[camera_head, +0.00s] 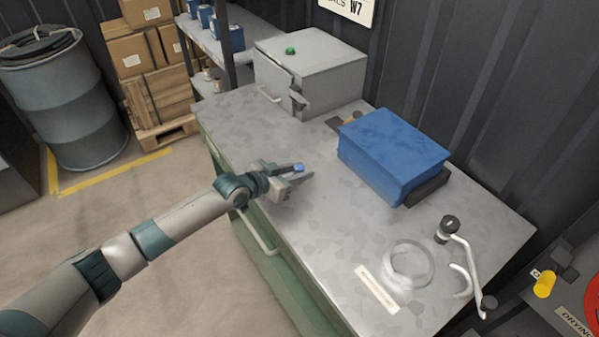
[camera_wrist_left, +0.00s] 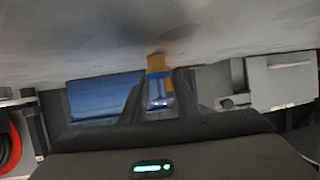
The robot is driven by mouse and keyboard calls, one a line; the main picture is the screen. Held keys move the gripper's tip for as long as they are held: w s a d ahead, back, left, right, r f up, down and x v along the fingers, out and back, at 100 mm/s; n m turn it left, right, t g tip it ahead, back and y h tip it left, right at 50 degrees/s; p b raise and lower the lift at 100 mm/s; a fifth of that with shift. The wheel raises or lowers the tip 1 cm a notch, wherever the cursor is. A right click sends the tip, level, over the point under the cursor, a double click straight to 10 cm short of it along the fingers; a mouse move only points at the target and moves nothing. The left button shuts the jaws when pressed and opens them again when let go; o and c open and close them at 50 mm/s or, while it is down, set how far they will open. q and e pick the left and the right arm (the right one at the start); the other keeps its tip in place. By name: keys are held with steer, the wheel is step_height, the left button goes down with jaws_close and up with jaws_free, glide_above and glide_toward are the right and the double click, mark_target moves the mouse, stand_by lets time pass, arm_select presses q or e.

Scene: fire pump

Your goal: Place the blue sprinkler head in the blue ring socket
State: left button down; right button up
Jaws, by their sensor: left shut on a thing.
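My left gripper (camera_head: 290,176) is above the grey worktop (camera_head: 240,120), left of the blue box. It is shut on the blue sprinkler head (camera_head: 298,168), which shows as a small blue patch at the fingertips. In the left wrist view the sprinkler head (camera_wrist_left: 158,88) is between the two fingers, with a brass-coloured end and a blue part. I cannot make out a blue ring socket in either view. My right gripper is not in view.
A blue box (camera_head: 395,150) stands near the worktop's back. A grey cabinet (camera_head: 315,72) with a green button stands farther left. A pale ring (camera_head: 407,265), a label strip (camera_head: 377,289) and a bent metal handle (camera_head: 468,260) are nearer the right end. The worktop between gripper and ring is clear.

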mark_target(300, 165)
arm_select(q)
steer(key=shift+r, duration=0.55)
step_height(300, 165, up, 2)
steer(key=shift+r+b, duration=0.15)
steer(key=shift+b, duration=0.65)
steer(key=s+d+r+b, duration=0.2)
steer(key=s+r, duration=0.5)
steer(key=s, duration=0.4)
steer(key=shift+d+r, duration=0.25)
steer(key=shift+d, duration=0.55)
steer(key=shift+s+a+f, duration=0.1)
steer(key=s+a+f+n+t+y, duration=0.1)
steer(key=s+a+n+y, duration=0.1)
steer(key=a, duration=0.6)
steer(key=s+a+f+n+t+y, duration=0.1)
steer(key=s+a+n+t+y, duration=0.1)
steer(key=a, duration=0.6)
steer(key=s+a+f+n+t+y+b, duration=0.1)
steer(key=s+a+n+y, duration=0.3)
steer(key=a, duration=0.4)
steer(key=shift+s+n+y, duration=0.25)
steer(key=shift+n+y, duration=0.55)
steer(key=shift+y, duration=0.2)
steer(key=shift+f, duration=0.1)
